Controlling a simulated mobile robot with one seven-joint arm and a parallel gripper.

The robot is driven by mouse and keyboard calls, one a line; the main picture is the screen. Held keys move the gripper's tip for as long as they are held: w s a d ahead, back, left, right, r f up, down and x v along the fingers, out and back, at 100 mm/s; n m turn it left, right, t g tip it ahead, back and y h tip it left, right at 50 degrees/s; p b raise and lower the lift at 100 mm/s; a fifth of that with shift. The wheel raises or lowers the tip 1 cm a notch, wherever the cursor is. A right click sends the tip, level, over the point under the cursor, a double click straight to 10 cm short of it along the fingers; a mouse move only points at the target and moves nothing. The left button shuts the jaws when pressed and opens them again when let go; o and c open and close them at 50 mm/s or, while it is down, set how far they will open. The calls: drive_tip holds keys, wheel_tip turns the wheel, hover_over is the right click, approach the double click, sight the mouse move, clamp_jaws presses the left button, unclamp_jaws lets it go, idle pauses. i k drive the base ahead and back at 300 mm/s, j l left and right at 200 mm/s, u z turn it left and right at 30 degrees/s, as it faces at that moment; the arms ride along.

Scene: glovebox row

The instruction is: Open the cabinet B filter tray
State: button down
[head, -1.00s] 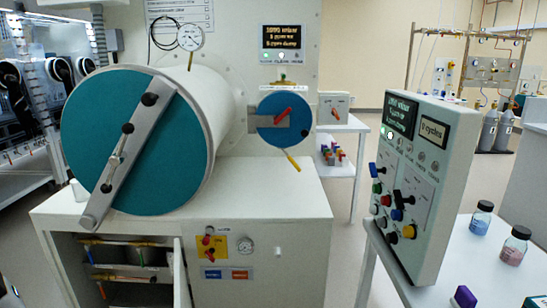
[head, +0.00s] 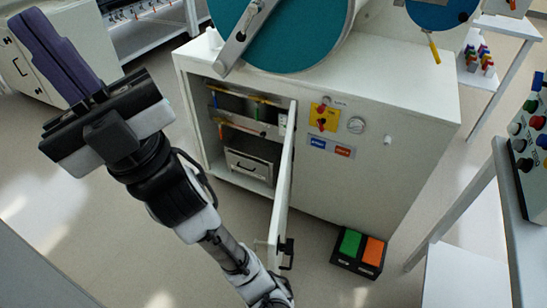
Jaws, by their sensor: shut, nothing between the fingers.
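The cabinet (head: 340,180) under the large teal-doored cylinder has an open compartment at its front left. Low inside it is a grey drawer-like tray front (head: 250,165) with a handle, seemingly pushed in; I take it for the filter tray. The cabinet's white door (head: 284,190) stands open, edge-on to me, with a black handle (head: 287,254) near its lower end. I cannot read a letter B. My gripper (head: 34,22) is shut and empty at the upper left, its purple fingers together, well apart from the tray in the picture.
Pipes with yellow valves (head: 240,126) run above the tray. A pedal box with green and orange pads (head: 359,252) lies on the floor right of the door. A white table (head: 470,275) and button panel stand at right.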

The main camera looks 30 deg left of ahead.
sight(242, 163)
drive_tip(key=i+j, duration=0.1)
drive_tip(key=j, duration=1.05)
drive_tip(key=i+j, duration=0.15)
drive_tip(key=j, duration=0.45)
drive_tip(key=i+j, duration=0.1)
drive_tip(key=j, duration=0.25)
drive_tip(key=i+j, duration=0.1)
drive_tip(key=j, duration=0.25)
drive_tip(key=i+j, duration=0.1)
drive_tip(key=j, duration=0.2)
drive_tip(key=i+j, duration=0.1)
drive_tip(key=i, duration=0.35)
drive_tip(key=i+j, duration=0.15)
drive_tip(key=i, duration=0.25)
